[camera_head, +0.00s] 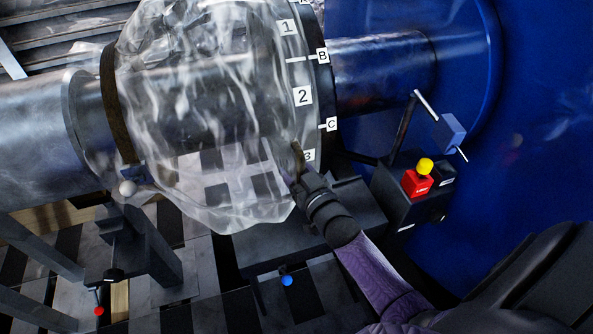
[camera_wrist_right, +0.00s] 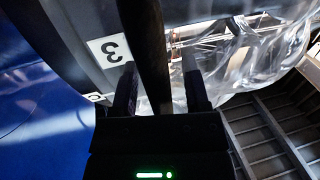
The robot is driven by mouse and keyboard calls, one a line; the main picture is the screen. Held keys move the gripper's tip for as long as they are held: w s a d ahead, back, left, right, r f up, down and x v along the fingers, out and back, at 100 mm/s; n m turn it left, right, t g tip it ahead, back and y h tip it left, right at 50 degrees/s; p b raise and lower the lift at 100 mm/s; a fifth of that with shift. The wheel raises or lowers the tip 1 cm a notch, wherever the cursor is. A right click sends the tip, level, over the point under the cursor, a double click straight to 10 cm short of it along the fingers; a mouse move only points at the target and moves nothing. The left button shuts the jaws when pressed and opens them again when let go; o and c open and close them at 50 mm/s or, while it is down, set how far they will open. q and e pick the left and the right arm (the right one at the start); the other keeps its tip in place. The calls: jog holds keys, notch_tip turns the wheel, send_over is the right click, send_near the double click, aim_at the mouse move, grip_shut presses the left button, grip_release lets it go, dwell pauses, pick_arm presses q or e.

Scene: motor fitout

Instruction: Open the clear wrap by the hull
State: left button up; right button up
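The clear wrap (camera_head: 200,110) is a crumpled, see-through sheet around the cylindrical hull part in the head view. It also shows in the wrist view (camera_wrist_right: 245,60). A dark brown band (camera_head: 112,105) runs round its left end. My right gripper (camera_head: 297,172) is at the wrap's lower right edge, by the label 3. In the wrist view the two fingers of my right gripper (camera_wrist_right: 160,85) stand apart, with a dark strip (camera_wrist_right: 152,50) between them. A gap shows at the right finger, so the gripper looks open. My left gripper is not in view.
A dark ring with labels 1, 2 (camera_head: 302,96) and 3 borders the wrap on the right. A black control box with a red and yellow button (camera_head: 418,180) stands at right, before a blue wall (camera_head: 530,120). A stand with a white knob (camera_head: 127,188) is at lower left.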

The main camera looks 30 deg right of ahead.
grip_shut()
dwell(1.2)
